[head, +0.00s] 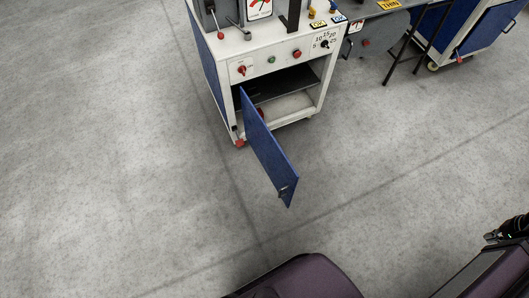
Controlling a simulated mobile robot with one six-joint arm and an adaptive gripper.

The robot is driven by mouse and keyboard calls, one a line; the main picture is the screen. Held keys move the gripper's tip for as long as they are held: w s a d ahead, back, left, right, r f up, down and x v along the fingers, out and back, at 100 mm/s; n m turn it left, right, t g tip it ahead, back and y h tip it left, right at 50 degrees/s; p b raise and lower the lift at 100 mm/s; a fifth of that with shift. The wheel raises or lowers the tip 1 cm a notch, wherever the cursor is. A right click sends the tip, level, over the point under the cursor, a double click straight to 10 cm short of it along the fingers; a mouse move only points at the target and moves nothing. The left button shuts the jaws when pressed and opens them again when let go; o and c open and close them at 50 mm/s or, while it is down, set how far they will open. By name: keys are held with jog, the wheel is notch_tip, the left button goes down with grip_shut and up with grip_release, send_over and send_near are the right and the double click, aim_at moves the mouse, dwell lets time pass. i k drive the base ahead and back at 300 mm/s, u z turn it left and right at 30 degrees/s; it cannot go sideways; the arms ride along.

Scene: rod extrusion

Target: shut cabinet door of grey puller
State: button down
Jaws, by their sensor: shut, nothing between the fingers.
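The grey puller is a white-framed cabinet (268,56) with blue side panels at the top middle of the head view. Its blue door (266,148) stands wide open. The door is hinged at the cabinet's left front edge and swings out toward me over the floor. A small dark handle (283,192) sits near the door's free lower end. The cabinet's inside shows a dark shelf (280,86) and a pale bottom.
Knobs and buttons (271,59) line the cabinet's front above the opening. A red caster (240,142) stands by the hinge side. Another blue cabinet (470,28) and a black stand (405,45) are at the upper right. The grey floor (110,170) is clear around the door.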

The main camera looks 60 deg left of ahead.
aim_at(282, 173)
jog(key=z, duration=1.85)
jog(key=k, duration=0.1)
jog(key=u, duration=4.15)
jog(key=i, duration=0.5)
jog(key=z, duration=0.2)
